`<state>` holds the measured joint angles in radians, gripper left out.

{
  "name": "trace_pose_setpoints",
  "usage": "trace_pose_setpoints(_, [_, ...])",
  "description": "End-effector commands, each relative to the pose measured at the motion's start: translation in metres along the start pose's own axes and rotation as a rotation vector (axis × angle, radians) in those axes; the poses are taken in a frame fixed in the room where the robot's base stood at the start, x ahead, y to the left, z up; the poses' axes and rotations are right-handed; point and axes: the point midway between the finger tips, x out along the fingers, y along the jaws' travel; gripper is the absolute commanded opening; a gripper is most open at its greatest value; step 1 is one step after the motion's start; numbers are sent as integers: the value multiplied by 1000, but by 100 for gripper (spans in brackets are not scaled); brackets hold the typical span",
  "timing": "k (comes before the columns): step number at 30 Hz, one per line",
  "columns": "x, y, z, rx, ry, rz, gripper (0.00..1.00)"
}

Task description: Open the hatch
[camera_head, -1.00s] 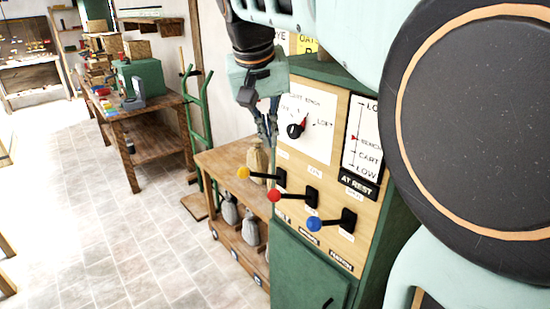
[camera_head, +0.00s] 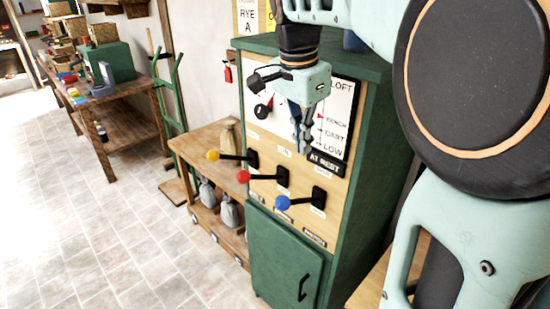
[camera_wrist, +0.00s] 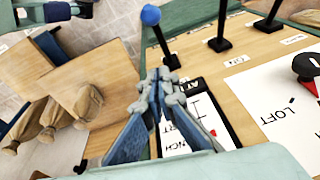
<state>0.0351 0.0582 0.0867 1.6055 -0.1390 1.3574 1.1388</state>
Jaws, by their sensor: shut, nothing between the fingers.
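A green cabinet (camera_head: 375,110) with a wooden front panel stands in the middle of the head view. Its green door (camera_head: 283,262) is closed and has a dark handle (camera_head: 302,288). Above it, three black levers end in a yellow ball (camera_head: 213,155), a red ball (camera_head: 243,177) and a blue ball (camera_head: 283,203). My gripper (camera_head: 303,148) is shut and empty. It points down in front of the upper panel, above the levers. In the wrist view, the fingertips (camera_wrist: 161,76) appear beside the scale card, and the blue ball (camera_wrist: 150,15) is beyond them.
A dial with a black knob (camera_head: 261,111) and a LOFT-to-LOW scale (camera_head: 340,110) marked AT REST are on the panel, partly behind my gripper. A wooden bench (camera_head: 200,140) with several sacks stands left of the cabinet. A green hand truck (camera_head: 172,110) stands behind it. The tiled floor at left is clear.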

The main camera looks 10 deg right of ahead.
Motion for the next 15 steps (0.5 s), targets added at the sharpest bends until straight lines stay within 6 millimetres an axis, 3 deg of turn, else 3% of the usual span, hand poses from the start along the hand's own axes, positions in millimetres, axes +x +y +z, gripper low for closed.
trace_pose_setpoints(8, [9,0,0,-2,0,2,0])
trace_pose_setpoints(15, [52,1,0,-3,-1,4,0])
